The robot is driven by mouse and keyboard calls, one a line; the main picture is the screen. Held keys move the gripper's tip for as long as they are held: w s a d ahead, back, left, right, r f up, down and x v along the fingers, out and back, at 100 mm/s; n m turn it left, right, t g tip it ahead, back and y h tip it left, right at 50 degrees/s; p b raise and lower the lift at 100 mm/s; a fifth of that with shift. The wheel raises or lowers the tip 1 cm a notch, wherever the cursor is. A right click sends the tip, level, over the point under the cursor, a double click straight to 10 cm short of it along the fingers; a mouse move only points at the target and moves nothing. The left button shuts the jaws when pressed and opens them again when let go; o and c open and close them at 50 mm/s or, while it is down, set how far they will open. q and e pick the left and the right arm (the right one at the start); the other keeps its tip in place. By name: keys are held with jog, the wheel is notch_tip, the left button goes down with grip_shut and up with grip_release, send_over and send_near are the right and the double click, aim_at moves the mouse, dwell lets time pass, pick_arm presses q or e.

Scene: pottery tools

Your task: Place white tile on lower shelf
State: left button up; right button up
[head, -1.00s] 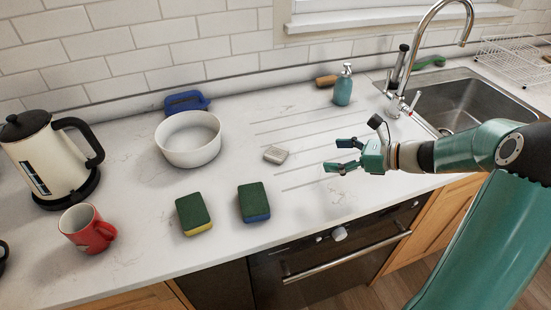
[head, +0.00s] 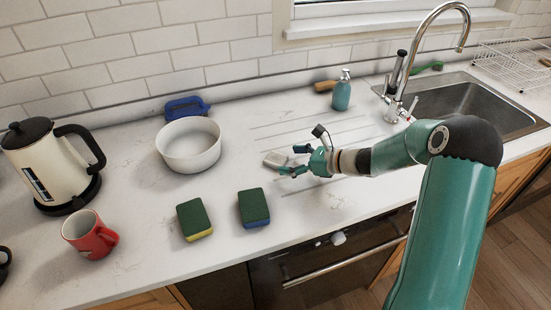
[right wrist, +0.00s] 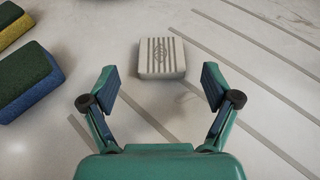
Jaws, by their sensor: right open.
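A small whitish block (head: 273,159) with grey stripes and an oval mark on top lies flat on the white counter. It also shows in the right wrist view (right wrist: 161,57), centred just beyond the fingertips. It is the only tile-like thing in view. My right gripper (head: 292,160) is open, with its two fingers apart and pointing at the block. It also shows in the right wrist view (right wrist: 158,85), with nothing between the fingers. No shelf shows in these frames. My left gripper is not in view.
Two green-topped sponges (head: 194,219) (head: 254,208) lie nearer the front edge. A white bowl (head: 188,145) stands left of the block. A kettle (head: 48,165) and red mug (head: 89,234) are at the left. A teal soap bottle (head: 341,92) stands behind, and the sink (head: 455,105) is at the right.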

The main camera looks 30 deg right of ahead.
aim_at(276, 158)
jog(key=x, duration=0.3)
jog(key=shift+w+a+p, duration=0.1)
jog(key=shift+w+p, duration=0.2)
jog(key=shift+p, duration=0.05)
jog(key=c, duration=1.3)
jog(key=shift+c, duration=0.5)
jog(key=shift+r, duration=0.1)
